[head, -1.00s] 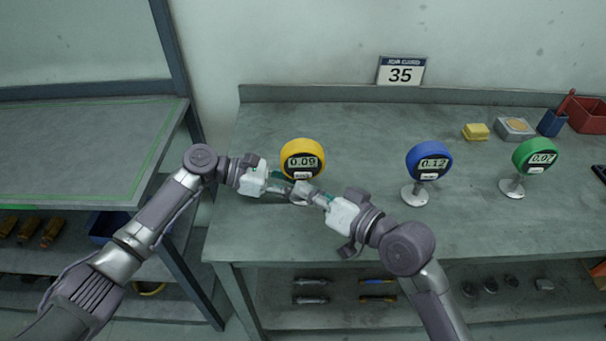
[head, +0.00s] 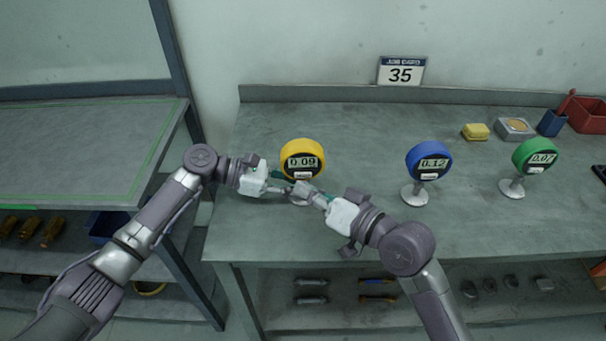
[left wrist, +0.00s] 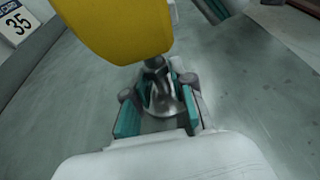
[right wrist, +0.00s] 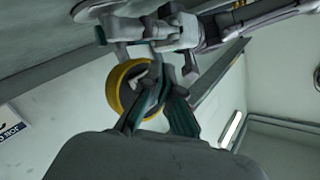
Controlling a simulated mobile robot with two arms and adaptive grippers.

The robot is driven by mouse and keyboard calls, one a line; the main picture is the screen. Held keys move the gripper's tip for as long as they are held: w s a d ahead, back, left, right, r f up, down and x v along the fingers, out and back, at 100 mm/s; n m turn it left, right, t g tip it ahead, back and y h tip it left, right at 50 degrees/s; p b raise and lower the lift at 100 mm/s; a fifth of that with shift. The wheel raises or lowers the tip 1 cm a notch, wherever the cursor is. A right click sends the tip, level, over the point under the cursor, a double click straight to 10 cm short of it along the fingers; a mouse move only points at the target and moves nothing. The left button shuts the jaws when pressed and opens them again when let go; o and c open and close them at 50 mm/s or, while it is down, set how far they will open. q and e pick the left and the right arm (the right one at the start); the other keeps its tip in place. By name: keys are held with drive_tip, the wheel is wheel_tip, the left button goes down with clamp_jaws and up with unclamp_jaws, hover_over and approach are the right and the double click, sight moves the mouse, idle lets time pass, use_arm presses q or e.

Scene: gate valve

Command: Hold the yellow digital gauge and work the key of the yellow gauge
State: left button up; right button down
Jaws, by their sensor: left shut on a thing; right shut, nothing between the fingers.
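The yellow digital gauge (head: 302,150) stands upright on the bench and its display reads 0.09. My left gripper (head: 286,190) is shut on the stem below its round head. In the left wrist view the yellow head (left wrist: 115,28) is above the fingers (left wrist: 160,102), with the metal base beneath. My right gripper (head: 302,190) is shut and empty, just in front of the lower part of the gauge. In the right wrist view the yellow rim (right wrist: 116,92) shows behind the right fingers (right wrist: 158,88). The key below the display is light; whether a fingertip touches it I cannot tell.
A blue gauge (head: 429,160) reading 0.12 and a green gauge (head: 535,156) reading 0.07 stand to the right. A job card (head: 401,71) shows 35 at the back. A yellow block (head: 475,131) lies at the back right. The bench between the yellow and blue gauges is clear.

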drive_tip(key=shift+w, duration=0.1)
drive_tip(key=shift+w, duration=0.35)
drive_tip(key=shift+w, duration=0.35)
idle(0.8)
drive_tip(key=shift+s, duration=0.8)
drive_tip(key=shift+s+d, duration=0.15)
drive_tip(key=shift+s, duration=2.35)
use_arm(q)
drive_tip(key=o, duration=0.9)
